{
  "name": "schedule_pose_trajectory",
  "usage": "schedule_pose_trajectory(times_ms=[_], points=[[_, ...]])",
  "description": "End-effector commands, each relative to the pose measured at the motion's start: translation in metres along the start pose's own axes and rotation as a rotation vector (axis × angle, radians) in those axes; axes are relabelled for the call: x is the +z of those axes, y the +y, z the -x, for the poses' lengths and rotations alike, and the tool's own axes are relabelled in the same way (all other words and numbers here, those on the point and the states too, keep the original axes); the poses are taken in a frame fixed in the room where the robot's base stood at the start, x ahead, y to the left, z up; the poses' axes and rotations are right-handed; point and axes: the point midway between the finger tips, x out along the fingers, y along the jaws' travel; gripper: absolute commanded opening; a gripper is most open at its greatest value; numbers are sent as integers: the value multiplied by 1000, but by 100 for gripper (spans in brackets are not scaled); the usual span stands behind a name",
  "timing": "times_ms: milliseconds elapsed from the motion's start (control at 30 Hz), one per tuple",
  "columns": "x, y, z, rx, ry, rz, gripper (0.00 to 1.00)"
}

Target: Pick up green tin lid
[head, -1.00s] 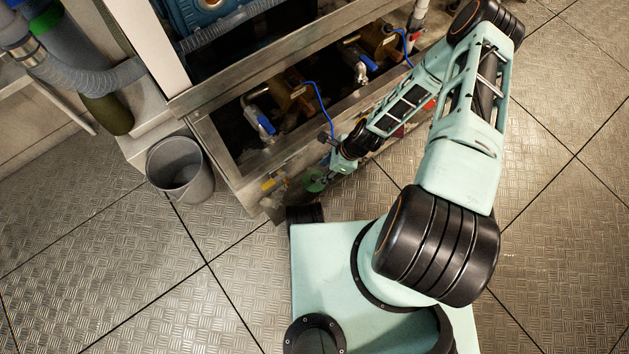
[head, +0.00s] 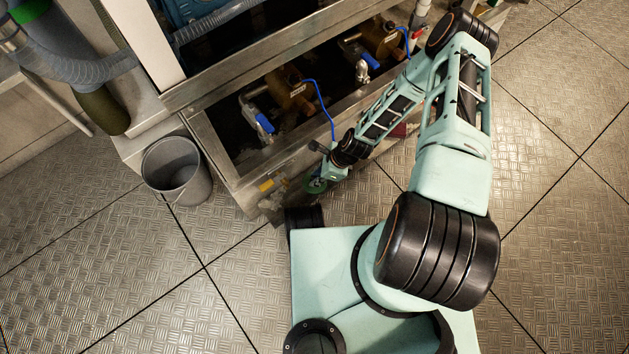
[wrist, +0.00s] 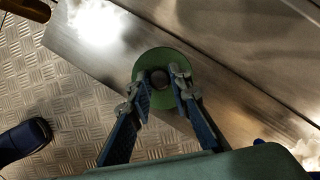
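The green tin lid (wrist: 160,57) is a round green disc with a dark round knob at its middle. In the wrist view it lies over the edge of a metal surface, with the floor to its left. My gripper (wrist: 160,79) is over the lid, its two fingers apart with the knob between their tips. A small gap seems to show on either side of the knob. I cannot tell how high the tips are above the lid. In the head view the lid (head: 317,186) is a small green patch below my gripper (head: 325,174), mostly hidden by it.
A metal-framed pit (head: 222,160) with valves and blue-handled taps lies behind my gripper. A grey bucket (head: 177,172) stands on the floor at left. In the wrist view a dark blue object (wrist: 24,139) shows at lower left. The patterned floor (head: 120,270) is clear.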

Motion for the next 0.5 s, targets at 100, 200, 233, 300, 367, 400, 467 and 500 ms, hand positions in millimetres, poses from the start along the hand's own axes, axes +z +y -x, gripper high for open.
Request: schedule_pose_trajectory(times_ms=[100,200,233,300,367,400,467,500], points=[[0,0,0,0,0,0,1],[0,0,0,0,0,0,1],[0,0,0,0,0,0,1],[0,0,0,0,0,0,1],[1,0,1,0,0,0,1],[1,0,3,0,0,0,1],[3,-1,6,-1,0,0,1],[4,-1,10,-1,0,-1,1]])
